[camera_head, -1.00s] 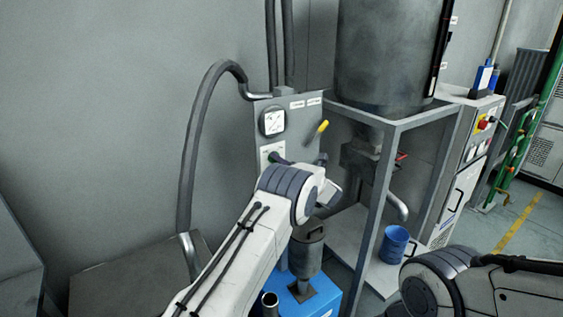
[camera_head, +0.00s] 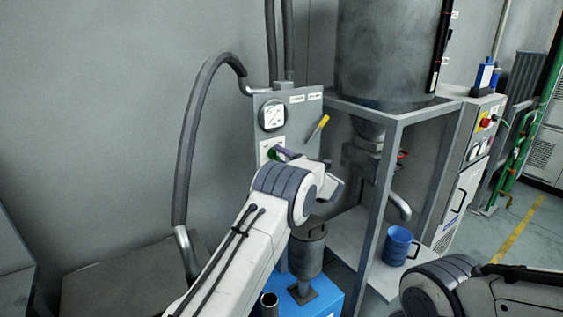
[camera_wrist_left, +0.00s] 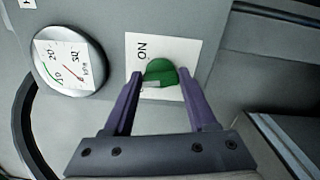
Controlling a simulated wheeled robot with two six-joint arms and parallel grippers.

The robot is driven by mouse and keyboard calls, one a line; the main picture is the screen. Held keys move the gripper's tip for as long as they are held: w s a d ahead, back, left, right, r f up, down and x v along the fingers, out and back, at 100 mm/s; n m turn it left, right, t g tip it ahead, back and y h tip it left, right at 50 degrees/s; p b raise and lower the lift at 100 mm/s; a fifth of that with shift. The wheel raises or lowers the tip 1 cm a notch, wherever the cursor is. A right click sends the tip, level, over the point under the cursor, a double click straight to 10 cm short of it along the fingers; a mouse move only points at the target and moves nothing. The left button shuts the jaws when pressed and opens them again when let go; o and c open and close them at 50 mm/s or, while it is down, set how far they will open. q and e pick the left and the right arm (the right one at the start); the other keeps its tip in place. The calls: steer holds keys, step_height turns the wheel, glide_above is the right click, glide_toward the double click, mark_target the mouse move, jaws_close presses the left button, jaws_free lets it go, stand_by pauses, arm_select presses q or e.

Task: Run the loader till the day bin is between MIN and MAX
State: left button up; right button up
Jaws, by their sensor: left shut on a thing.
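The grey day bin (camera_head: 387,50) is a large cylinder on a frame, with a dark upright strip (camera_head: 440,45) and small labels at its right side. Its fill level cannot be read. The grey loader panel (camera_head: 300,118) carries a round gauge (camera_head: 272,116), a yellow lever (camera_head: 317,128) and a green knob (camera_wrist_left: 160,73) on a white plate marked ON. My left gripper (camera_wrist_left: 161,76) has its purple fingers on either side of the green knob and is shut on it. In the head view my left wrist partly hides the knob. My right arm shows at lower right, its gripper out of view.
A grey hose (camera_head: 187,135) arches left of the panel. A blue mug (camera_head: 396,246) stands on the frame's low shelf (camera_head: 345,232). A grey canister (camera_head: 307,250) stands on a blue base below my left wrist. A control cabinet (camera_head: 465,180) is at right.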

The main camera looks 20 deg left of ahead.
arm_select(q)
steer(key=shift+f+m+p, duration=0.15)
steer(key=shift+m+p, duration=0.2)
steer(key=shift+m, duration=2.5)
steer(key=shift+f+m+p, duration=0.1)
steer(key=shift+m+p, duration=0.25)
steer(key=shift+m, duration=2.5)
steer(key=o, duration=1.4)
steer(key=shift+c, duration=0.2)
steer(key=shift+s, duration=0.1)
